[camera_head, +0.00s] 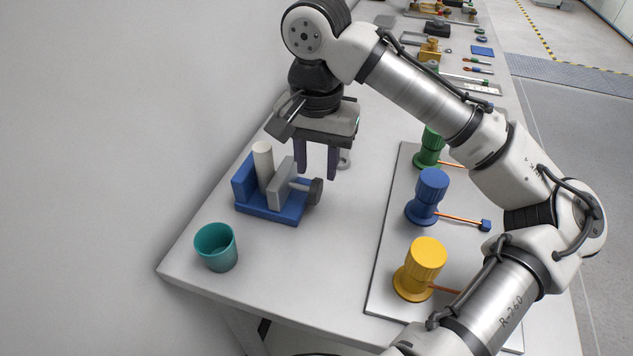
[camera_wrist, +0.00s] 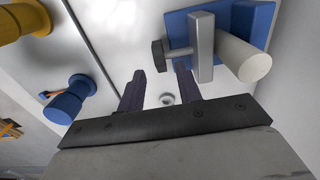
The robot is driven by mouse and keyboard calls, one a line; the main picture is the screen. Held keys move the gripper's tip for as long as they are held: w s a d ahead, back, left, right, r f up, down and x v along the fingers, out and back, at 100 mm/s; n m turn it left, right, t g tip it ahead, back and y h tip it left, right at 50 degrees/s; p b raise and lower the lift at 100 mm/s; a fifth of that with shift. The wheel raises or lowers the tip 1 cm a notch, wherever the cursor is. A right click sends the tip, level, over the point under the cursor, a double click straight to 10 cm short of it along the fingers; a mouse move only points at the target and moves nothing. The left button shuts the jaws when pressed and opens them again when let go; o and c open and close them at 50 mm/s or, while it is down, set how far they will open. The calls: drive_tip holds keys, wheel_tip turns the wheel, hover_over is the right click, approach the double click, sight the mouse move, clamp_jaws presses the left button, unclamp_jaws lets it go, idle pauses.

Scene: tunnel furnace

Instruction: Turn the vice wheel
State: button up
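The vice (camera_head: 270,212) has a blue base and fixed jaw, a grey moving jaw (camera_head: 282,184) and a dark wheel (camera_head: 315,191) on its right side. An upright white cylinder (camera_head: 263,158) stands between the jaws. My gripper (camera_head: 317,176) points down, open and empty, with its fingertips near the wheel in the head view. I cannot tell whether either finger touches the wheel.
A teal cup (camera_head: 216,247) stands at the table's near left. Yellow (camera_head: 420,268), blue (camera_head: 427,196) and green (camera_head: 428,148) knobbed pieces stand on a panel to the right. A small grey ring-like object (camera_head: 344,158) lies behind the gripper.

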sight(317, 180)
wheel_tip(317, 180, down, 5)
drive_tip(key=shift+r, duration=0.1)
idle(0.3)
clamp_jaws()
